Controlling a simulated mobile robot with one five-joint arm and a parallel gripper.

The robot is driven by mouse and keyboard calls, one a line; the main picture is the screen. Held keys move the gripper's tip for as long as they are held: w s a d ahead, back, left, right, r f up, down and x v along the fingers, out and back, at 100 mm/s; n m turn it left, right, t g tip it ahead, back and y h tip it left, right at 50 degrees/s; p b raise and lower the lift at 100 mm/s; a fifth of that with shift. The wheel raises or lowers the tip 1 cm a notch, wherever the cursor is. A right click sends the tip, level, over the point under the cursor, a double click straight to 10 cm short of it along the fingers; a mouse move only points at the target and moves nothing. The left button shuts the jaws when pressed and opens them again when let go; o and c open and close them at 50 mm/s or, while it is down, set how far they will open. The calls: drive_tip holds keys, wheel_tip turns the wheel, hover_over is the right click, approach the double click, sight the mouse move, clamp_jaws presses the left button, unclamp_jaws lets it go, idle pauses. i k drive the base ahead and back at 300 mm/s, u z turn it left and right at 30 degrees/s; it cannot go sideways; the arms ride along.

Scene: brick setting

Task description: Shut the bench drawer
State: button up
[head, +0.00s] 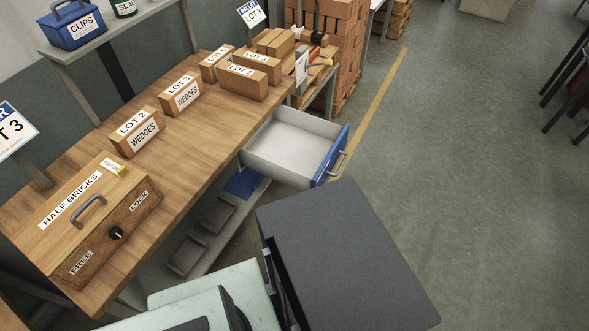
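The bench drawer (291,150) stands pulled out from under the wooden bench (186,127). Its inside is light grey and looks empty. Its blue front (328,158) carries a grey bar handle (338,163) and faces right, out over the floor. The drawer is beyond the dark flat top of my own body at the lower middle. My gripper cannot be made out in the head view.
A half-bricks box (130,232) with a knob and several labelled wedge blocks (182,95) stand on the bench. Brick stacks (347,45) rise beyond it. A lower shelf (208,222) lies underneath. Green floor (460,170) to the right is clear.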

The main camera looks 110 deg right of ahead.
sight(297, 150)
drive_tip(key=z, duration=0.05)
drive_tip(key=k, duration=1)
drive_tip(key=z, duration=3.65)
drive_tip(key=k, duration=0.65)
drive_tip(key=u, duration=0.05)
